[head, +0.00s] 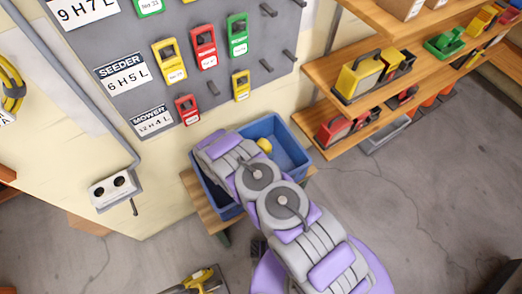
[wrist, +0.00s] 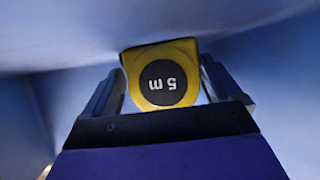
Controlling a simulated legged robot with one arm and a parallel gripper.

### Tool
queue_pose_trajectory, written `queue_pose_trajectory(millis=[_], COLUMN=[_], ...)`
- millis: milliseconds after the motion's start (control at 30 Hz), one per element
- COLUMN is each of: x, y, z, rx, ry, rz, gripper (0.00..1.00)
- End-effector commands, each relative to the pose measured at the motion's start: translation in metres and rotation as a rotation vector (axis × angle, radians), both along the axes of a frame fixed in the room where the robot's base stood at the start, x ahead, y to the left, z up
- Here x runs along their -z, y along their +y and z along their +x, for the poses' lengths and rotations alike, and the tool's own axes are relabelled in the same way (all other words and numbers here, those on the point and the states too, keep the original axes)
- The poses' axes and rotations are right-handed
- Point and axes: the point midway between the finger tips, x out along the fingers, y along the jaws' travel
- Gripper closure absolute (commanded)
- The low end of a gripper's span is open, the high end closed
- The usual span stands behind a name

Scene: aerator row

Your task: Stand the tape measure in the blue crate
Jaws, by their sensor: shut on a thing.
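The yellow tape measure (wrist: 186,60) has a black round label reading "5 m", upside down in the wrist view. My gripper (wrist: 161,85) is shut on it, with one finger on each side. Pale blue surfaces of the blue crate (wrist: 270,65) surround it closely; I cannot tell whether the tape measure touches them. In the head view the crate (head: 293,152) sits on a wooden stand, and my arm reaches over it, hiding my gripper. A small yellow thing (head: 264,146) shows inside the crate beside my arm; I cannot tell whether it is the tape measure.
A grey board (head: 215,60) with pegs and coloured tags hangs on the wall behind the crate. Wooden shelves (head: 400,85) with several tools and boxes stand to the right. A socket box (head: 113,187) is on the wall at left. Open concrete floor lies at right.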

Motion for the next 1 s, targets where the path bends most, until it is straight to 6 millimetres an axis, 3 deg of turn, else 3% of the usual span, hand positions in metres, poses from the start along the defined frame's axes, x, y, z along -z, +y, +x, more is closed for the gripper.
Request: queue_pose_trajectory(millis=[300,333,400,700,867,1000], x=[0.004,0.003,0.003,-0.002,-0.014,-0.029], y=[0.000,0.001,0.002,0.001,0.010,0.029], z=[0.000,0.000,0.000,-0.001,-0.016,-0.035], rx=[0.002,0.002,0.002,0.002,0.000,-0.001], ry=[0.002,0.002,0.001,0.003,0.004,0.002], rz=[-0.004,-0.005,-0.006,-0.005,-0.002,-0.002], gripper=[0.72,0.05,0.00,0.00,0.00,0.00])
